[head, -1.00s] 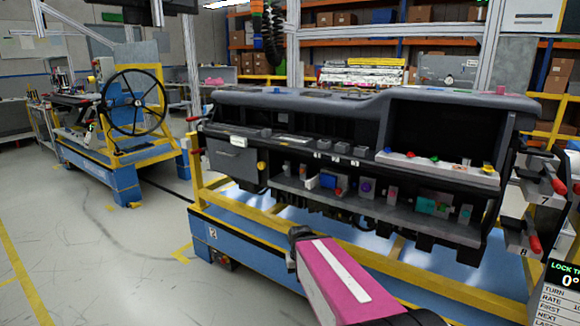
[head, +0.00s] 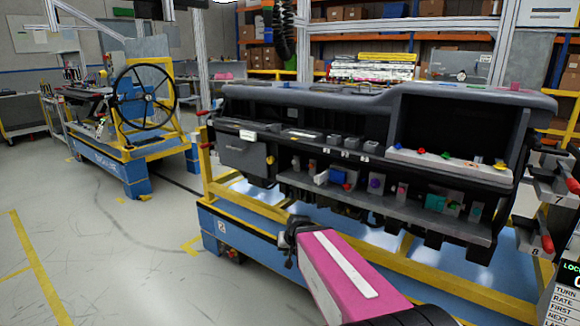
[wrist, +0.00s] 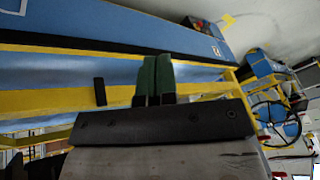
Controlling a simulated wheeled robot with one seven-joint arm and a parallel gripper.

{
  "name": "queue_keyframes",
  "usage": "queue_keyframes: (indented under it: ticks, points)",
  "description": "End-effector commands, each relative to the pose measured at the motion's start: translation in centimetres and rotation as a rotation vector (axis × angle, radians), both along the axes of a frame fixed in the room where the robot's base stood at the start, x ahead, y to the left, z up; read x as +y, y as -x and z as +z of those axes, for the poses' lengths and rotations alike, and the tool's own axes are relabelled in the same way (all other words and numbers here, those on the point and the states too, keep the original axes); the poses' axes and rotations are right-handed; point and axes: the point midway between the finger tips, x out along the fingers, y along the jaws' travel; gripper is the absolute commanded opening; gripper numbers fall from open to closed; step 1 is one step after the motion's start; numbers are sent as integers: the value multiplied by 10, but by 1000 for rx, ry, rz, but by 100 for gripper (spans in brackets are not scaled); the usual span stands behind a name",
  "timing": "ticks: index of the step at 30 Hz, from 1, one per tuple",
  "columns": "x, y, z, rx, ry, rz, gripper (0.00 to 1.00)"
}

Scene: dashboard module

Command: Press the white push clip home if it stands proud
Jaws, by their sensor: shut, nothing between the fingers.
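The dashboard module (head: 300,103) stands on a blue and yellow cart, with a lower shelf (head: 410,205) holding several small coloured parts. A small white part (head: 321,177) sits on that shelf beside a blue one. I cannot tell whether it is the white push clip, or whether any clip stands proud. My gripper (head: 291,228) is in front of and below the shelf, apart from it. In the wrist view its green fingers (wrist: 154,80) are together, with nothing between them. That view faces the cart's blue and yellow frame and shows no clip.
The yellow rail (head: 400,262) of the cart runs below the dashboard near my gripper. Red-handled clamps (head: 546,243) stick out at the right end. A second cart with a steering wheel (head: 144,98) stands at left. The floor (head: 110,255) at left is clear.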

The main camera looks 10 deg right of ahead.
Motion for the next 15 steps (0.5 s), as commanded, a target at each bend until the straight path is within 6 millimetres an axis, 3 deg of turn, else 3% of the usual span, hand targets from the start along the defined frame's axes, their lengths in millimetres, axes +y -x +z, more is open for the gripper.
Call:
queue_keyframes:
  ticks: [1,6,15]
  points:
    - [13,-18,10,-74,-44,-18,0]
    - [48,-67,50,-315,-199,-111,0]
    - [83,-130,135,-692,-463,-350,0]
